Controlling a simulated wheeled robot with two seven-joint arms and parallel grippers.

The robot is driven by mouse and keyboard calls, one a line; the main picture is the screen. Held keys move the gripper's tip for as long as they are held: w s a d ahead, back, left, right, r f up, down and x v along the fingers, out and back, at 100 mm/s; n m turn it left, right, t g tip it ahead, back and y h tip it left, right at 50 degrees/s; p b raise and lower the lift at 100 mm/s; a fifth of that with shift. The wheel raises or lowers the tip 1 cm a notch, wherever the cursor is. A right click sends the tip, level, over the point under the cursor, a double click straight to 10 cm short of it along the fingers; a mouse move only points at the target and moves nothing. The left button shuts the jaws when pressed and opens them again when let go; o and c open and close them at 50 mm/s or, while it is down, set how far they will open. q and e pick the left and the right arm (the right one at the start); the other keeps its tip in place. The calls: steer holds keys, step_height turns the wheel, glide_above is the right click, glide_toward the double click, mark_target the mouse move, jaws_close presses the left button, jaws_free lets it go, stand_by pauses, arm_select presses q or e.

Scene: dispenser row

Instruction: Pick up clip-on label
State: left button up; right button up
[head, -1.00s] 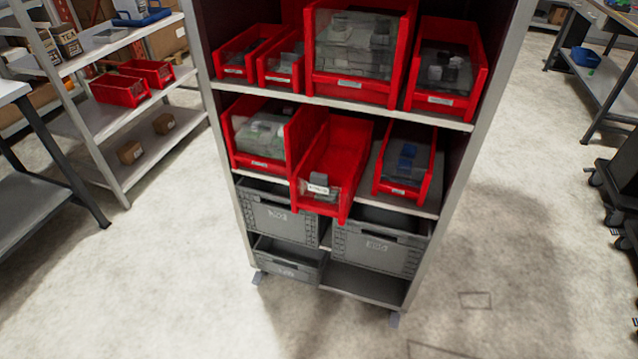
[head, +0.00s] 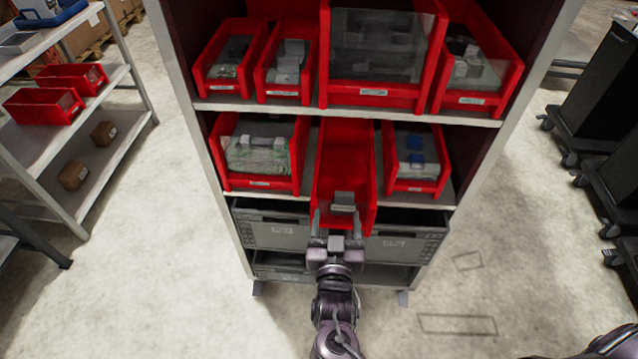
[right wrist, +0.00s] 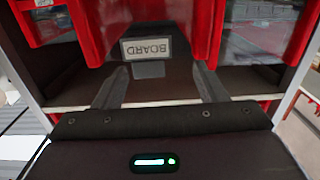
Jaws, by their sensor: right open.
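The clip-on label (head: 343,200) is a small grey clip at the front of the middle red bin (head: 345,150), which juts out from the second shelf. In the right wrist view the label (right wrist: 155,48) is a light plate reading "BOARD", seen upside down, with a grey part beside it. My right gripper (head: 337,224) is just in front of the bin's front end. I cannot tell whether a finger touches the label. My left gripper is not in view.
Red bins with grey or blue parts stand close on both sides, such as the right one (head: 417,160), and on the shelf above. Grey crates (head: 272,228) stand below. A side rack (head: 90,120) is at left. The floor in front is clear.

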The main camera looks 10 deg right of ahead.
mark_target(344, 199)
steer(key=shift+w+d+r+h, duration=0.2)
steer(key=shift+w+r, duration=0.1)
steer(key=shift+r, duration=0.2)
steer(key=shift+w+d+r+h, duration=0.15)
steer(key=shift+w+r, duration=0.1)
steer(key=shift+r, duration=0.25)
steer(key=shift+w+d+r+p, duration=0.1)
steer(key=shift+w+d+p, duration=0.6)
steer(key=shift+w, duration=0.5)
steer(key=x, duration=0.3)
steer(key=shift+w+d, duration=0.2)
steer(key=shift+d, duration=0.05)
steer(key=shift+w+d+f, duration=0.1)
steer(key=shift+w+f, duration=0.1)
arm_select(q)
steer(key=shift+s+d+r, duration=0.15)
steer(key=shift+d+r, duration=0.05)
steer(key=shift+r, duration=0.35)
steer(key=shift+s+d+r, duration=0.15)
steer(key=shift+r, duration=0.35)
arm_select(e)
steer(key=c, duration=1)
